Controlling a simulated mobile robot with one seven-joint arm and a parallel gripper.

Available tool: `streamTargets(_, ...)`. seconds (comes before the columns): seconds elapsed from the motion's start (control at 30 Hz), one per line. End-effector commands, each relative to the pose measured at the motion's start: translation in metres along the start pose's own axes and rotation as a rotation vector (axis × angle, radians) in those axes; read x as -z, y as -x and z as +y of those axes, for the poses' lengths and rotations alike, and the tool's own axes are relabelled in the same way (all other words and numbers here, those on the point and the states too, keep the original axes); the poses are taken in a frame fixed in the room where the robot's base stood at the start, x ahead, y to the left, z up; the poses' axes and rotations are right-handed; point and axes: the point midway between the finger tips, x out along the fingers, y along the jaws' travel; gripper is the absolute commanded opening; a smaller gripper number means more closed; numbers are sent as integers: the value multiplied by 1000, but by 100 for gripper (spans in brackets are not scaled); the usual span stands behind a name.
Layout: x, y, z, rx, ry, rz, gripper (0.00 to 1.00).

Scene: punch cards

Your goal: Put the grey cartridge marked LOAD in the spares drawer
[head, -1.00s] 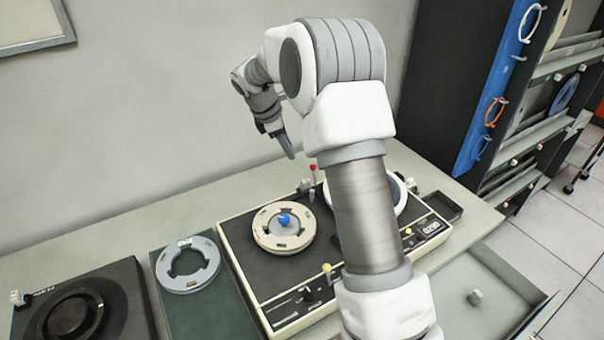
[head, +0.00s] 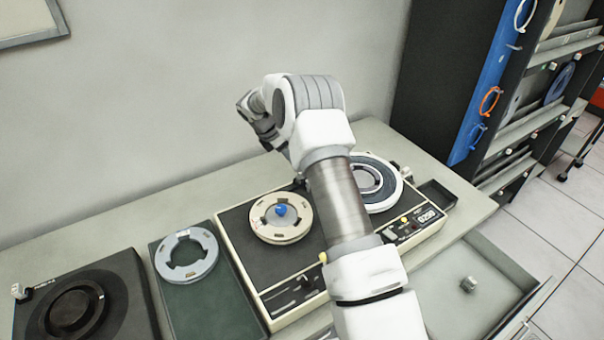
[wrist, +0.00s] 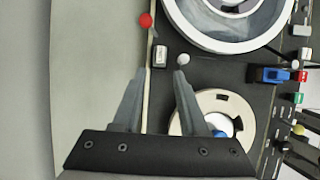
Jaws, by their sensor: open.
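A grey ring-shaped cartridge (head: 186,254) lies flat on a dark green mat at the left of the machine in the head view; any marking on it is too small to read. The open drawer (head: 448,312) at the lower right holds one small grey piece (head: 468,284). My gripper (wrist: 164,72) is open and empty above the back edge of the machine, beside a cream ring (wrist: 224,98). Its fingers are mostly hidden by my arm in the head view. The grey cartridge and the drawer are outside the wrist view.
The machine (head: 258,268) carries the cream ring with a blue knob and a larger white-rimmed reel (head: 392,202). A red-tipped lever (wrist: 146,20) stands near the gripper. A black unit (head: 120,300) is at the far left, a tall rack (head: 520,130) at the right.

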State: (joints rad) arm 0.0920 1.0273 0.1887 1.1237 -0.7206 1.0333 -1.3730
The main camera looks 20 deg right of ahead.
Motion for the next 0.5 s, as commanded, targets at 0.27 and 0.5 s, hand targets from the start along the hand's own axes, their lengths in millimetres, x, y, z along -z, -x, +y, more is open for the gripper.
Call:
streamTargets(0.27,2,-37,0,1,-1,1,42)
streamTargets(0.5,1,-64,0,1,-1,1,42)
